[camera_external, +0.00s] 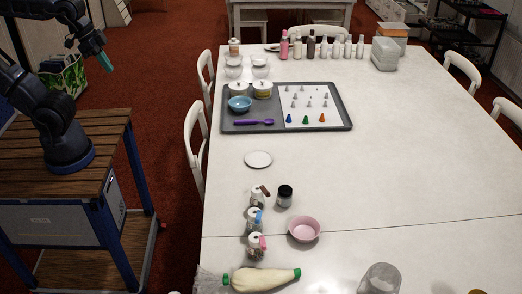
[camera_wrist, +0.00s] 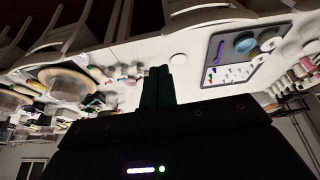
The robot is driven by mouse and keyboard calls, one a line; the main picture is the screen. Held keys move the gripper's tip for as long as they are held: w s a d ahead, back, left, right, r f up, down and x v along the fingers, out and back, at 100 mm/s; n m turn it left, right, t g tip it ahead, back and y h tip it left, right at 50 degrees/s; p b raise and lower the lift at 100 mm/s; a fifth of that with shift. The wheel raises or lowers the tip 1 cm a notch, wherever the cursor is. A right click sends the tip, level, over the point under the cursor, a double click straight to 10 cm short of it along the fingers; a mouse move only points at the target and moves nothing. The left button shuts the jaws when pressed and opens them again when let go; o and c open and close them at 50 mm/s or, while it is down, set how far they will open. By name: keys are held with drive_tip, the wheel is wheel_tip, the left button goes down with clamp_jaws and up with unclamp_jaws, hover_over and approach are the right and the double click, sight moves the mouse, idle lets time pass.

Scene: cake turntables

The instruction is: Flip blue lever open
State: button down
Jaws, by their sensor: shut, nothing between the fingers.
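The blue lever (camera_external: 258,216) is on the lid of a small glass jar (camera_external: 253,224), the middle one of three in a row on the near left part of the white table. Whether the lever is up or down is too small to tell. My gripper (camera_external: 107,64) is at the upper left in the external view, high above the floor, left of the table and far from the jar. Its dark green fingers (camera_wrist: 158,84) are together and empty in the wrist view. I cannot make out the blue lever for sure in the wrist view.
A jar with a brown lever (camera_external: 259,193) stands behind, one with a pink lever (camera_external: 258,243) in front. A dark-lidded jar (camera_external: 285,196) and a pink bowl (camera_external: 304,229) stand to the right. A piping bag (camera_external: 263,279) lies nearer. Chairs (camera_external: 195,150) line the table's left edge.

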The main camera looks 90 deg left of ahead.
drive_tip(key=c, duration=1.5)
unclamp_jaws()
drive_tip(key=shift+s+a+f, duration=0.1)
drive_tip(key=shift+s+a, duration=0.05)
drive_tip(key=shift+s, duration=0.2)
drive_tip(key=w+d+r+m+g+h, duration=0.1)
drive_tip(key=w+d+m, duration=0.1)
drive_tip(key=w, duration=0.6)
drive_tip(key=w+d+r+m, duration=0.1)
drive_tip(key=w+d+r, duration=0.15)
drive_tip(key=w, duration=0.55)
drive_tip(key=m+g+y, duration=0.1)
drive_tip(key=m+g, duration=0.3)
drive_tip(key=m, duration=0.5)
hover_over(258, 219)
wheel_tip(258, 219, down, 27)
wheel_tip(258, 219, down, 11)
drive_tip(key=shift+r, duration=0.1)
drive_tip(key=shift+c, duration=0.2)
clamp_jaws()
